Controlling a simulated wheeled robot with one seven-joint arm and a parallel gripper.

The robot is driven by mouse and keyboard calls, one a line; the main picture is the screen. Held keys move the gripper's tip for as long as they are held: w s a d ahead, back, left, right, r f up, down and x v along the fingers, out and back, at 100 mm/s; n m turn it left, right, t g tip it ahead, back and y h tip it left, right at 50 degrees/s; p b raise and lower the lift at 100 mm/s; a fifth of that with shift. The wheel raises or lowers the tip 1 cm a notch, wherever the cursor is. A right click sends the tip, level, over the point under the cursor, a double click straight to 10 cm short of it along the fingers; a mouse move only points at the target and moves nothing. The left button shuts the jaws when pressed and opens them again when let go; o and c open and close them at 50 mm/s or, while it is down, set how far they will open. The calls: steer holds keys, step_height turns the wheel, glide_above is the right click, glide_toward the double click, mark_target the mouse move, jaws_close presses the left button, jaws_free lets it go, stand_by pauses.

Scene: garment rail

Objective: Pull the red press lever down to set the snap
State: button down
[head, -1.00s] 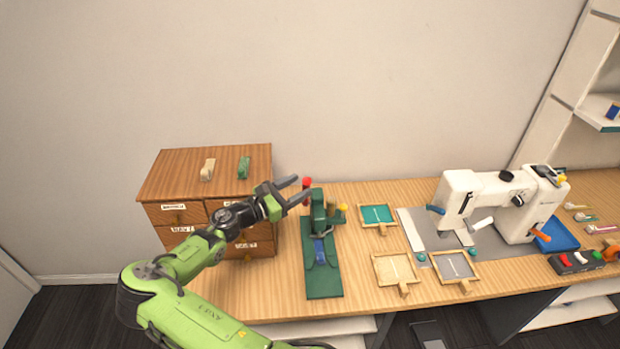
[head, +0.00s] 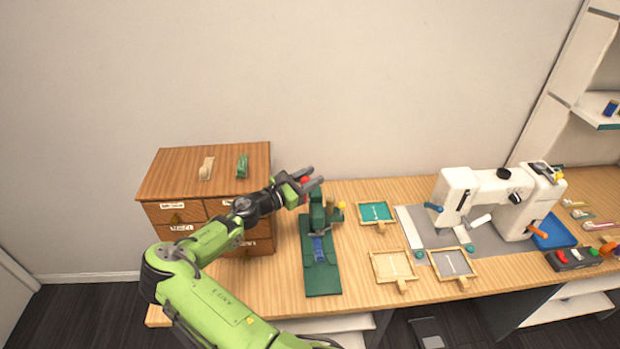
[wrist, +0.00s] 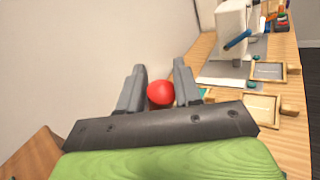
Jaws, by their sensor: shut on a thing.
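The red press lever knob (head: 305,183) stands at the top left of the green snap press (head: 319,255), toward the back of the table. My gripper (head: 313,179) is at the knob, with its two fingers on either side of it. In the wrist view the round red knob (wrist: 160,93) sits between the fingers of my gripper (wrist: 159,84), which is shut on it. The lever's stem is mostly hidden by the fingers. A blue piece (head: 318,247) lies on the press's base below the head.
A wooden drawer cabinet (head: 208,172) stands close to my arm on the left. Small framed trays (head: 394,266) lie right of the press. A white sewing machine (head: 500,197) stands farther right. Bare tabletop lies around the press base.

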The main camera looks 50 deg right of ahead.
steer(key=shift+s+f, duration=0.1)
steer(key=s+a+f+m+g+h+b, duration=0.1)
steer(key=s+a+f+m+g+b, duration=0.2)
steer(key=f+m+b, duration=0.4)
steer(key=s+a+f+m+g+h+b, duration=0.2)
steer(key=s+a+f+m+g+b, duration=0.2)
steer(key=b, duration=1.2)
steer(key=shift+a+f+m+g+b, duration=0.3)
steer(key=shift+a+f+m, duration=0.25)
steer(key=shift+f+m, duration=1.8)
steer(key=shift+s+f+n, duration=0.1)
steer(key=shift+f+n, duration=0.4)
steer(key=shift+n, duration=0.05)
steer(key=c, duration=0.9)
jaws_free()
steer(key=shift+o, duration=0.2)
